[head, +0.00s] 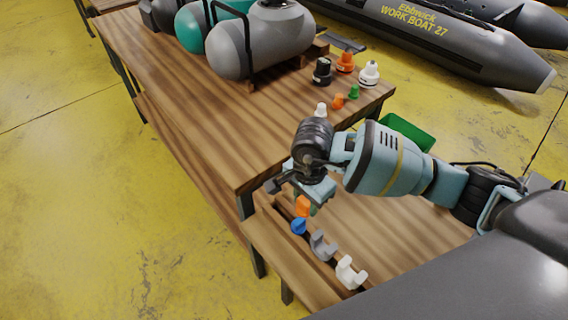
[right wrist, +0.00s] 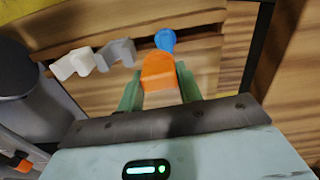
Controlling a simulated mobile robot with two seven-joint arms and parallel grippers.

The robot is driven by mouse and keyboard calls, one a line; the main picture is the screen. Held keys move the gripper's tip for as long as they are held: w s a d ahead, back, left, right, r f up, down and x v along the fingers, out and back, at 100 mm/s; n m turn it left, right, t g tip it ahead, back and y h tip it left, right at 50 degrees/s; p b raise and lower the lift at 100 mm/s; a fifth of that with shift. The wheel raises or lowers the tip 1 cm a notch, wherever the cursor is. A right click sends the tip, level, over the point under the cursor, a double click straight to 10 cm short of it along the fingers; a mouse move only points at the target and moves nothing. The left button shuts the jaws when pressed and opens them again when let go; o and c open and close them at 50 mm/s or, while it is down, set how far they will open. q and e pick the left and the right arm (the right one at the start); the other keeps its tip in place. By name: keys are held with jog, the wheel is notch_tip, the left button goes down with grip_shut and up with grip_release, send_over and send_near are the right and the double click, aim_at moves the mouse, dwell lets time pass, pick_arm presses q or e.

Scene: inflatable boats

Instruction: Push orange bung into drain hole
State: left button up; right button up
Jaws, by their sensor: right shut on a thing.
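My right gripper (head: 308,200) is low at the front edge of the bench, over the lower board. In the right wrist view its green fingers (right wrist: 160,88) are shut on an orange block-like piece (right wrist: 160,72), which also shows in the head view (head: 302,206). A blue knob-shaped piece (right wrist: 165,40) lies just beyond it; I cannot tell whether the two touch. A small orange bung (head: 338,101) stands on the bench top between a white one (head: 321,109) and a green one (head: 353,92). I cannot make out a drain hole. My left gripper is not in view.
A grey holder (head: 323,247) and a white holder (head: 350,273) sit along the lower board. Larger black (head: 322,71), orange (head: 345,62) and white (head: 369,73) fittings stand at the bench's right end. The bench's left front is clear.

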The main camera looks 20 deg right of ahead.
pick_arm(q)
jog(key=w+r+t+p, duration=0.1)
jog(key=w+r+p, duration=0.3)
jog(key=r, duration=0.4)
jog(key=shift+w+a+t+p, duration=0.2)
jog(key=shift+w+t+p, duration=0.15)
jog(key=shift+p, duration=0.5)
pick_arm(e)
jog(key=s+d+r+n, duration=0.2)
jog(key=s+r+n, duration=0.3)
jog(key=n, duration=0.8)
jog(key=shift+d+r+n, duration=0.15)
jog(key=shift+r+n, duration=0.15)
jog(key=shift+r, duration=0.1)
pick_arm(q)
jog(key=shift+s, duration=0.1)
